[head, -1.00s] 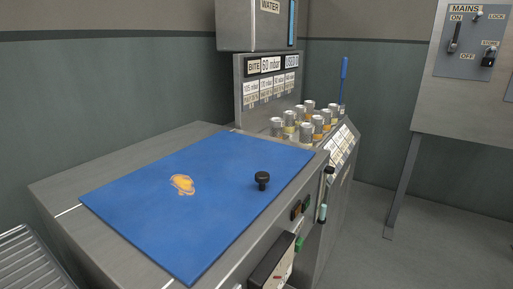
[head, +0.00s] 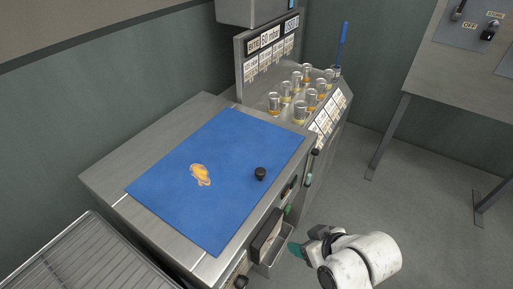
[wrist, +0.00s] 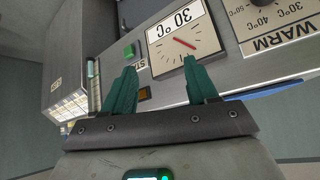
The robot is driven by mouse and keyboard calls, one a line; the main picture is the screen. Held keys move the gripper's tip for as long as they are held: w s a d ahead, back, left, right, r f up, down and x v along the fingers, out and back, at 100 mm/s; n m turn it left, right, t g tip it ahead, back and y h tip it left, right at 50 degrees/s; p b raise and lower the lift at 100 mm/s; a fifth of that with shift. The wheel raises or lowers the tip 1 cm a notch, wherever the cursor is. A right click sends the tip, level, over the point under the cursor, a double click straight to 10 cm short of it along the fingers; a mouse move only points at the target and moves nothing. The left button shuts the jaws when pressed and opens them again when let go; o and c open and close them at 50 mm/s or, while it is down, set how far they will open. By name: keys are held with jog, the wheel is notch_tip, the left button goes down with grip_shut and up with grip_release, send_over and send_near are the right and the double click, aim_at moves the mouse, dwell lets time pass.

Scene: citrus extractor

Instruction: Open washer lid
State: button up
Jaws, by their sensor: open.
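The washer lid (head: 222,190) is a flat blue panel with an orange fruit emblem, lying shut on top of the steel washer. A black knob (head: 260,173) stands up near its right edge. My gripper (head: 295,248) is at the lower right in the head view, beside the washer's front and apart from the lid. In the wrist view, my gripper's green fingers (wrist: 160,80) are spread with nothing between them. They point at the washer's front panel, with a 30 °C dial (wrist: 185,45) and a green button (wrist: 128,51).
Several glass jars (head: 300,92) stand on the counter beyond the washer, with a blue-handled tool (head: 341,45) behind. A wire rack (head: 85,262) is at lower left. A switch cabinet (head: 470,60) stands at right. The floor (head: 415,195) right of the washer is clear.

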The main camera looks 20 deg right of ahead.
aim_at(262, 172)
jog(key=w+a+r+n+t+y+p, duration=0.15)
jog(key=w+r+t, duration=0.35)
jog(key=w+r, duration=0.6)
jog(key=shift+y, duration=0.45)
jog(key=x, duration=0.4)
jog(key=p+x, duration=0.1)
jog(key=x, duration=0.3)
jog(key=d+p+x, duration=0.1)
jog(key=x, duration=0.4)
jog(key=shift+f, duration=0.25)
jog(key=shift+t, duration=0.3)
jog(key=shift+c, duration=0.5)
grip_shut()
